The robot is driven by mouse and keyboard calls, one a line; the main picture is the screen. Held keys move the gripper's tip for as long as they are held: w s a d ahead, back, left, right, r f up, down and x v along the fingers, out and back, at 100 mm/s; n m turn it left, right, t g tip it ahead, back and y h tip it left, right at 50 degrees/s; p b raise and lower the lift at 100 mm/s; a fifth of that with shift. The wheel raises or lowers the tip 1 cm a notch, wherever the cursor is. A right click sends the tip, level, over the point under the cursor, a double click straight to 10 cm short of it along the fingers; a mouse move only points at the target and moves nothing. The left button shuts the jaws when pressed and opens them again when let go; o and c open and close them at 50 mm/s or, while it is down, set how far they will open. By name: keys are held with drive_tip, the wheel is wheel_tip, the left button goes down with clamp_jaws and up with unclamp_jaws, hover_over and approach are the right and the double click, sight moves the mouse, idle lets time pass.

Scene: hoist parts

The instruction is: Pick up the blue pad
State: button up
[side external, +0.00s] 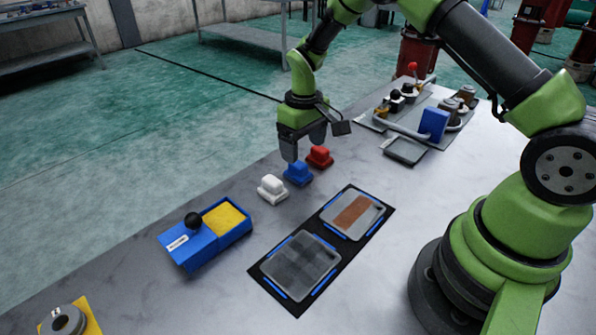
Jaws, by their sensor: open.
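The blue pad (298,173) is a small block with a raised grip on top. It sits on the grey table between the white pad (272,188) and the red pad (319,157), in a slanting row. My gripper (302,148) points down just above and behind the blue pad, close to the red pad as well. Its fingers are apart and nothing shows between them. The gap between fingertips and blue pad is hard to judge from this side.
A blue box (206,236) with a yellow filling and black knob stands left. A black mat (322,250) with two framed plates lies in front. A grey tray (405,151) and a fixture with a blue block (433,123) stand right. Bare table lies between.

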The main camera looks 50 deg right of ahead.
sight(298, 168)
drive_tip(key=f, duration=0.4)
drive_tip(key=w+f, duration=0.1)
drive_tip(key=f, duration=0.2)
drive_tip(key=shift+a, duration=0.25)
drive_tip(key=c, duration=1.1)
drive_tip(key=shift+r, duration=0.1)
wheel_tip(298, 168, up, 10)
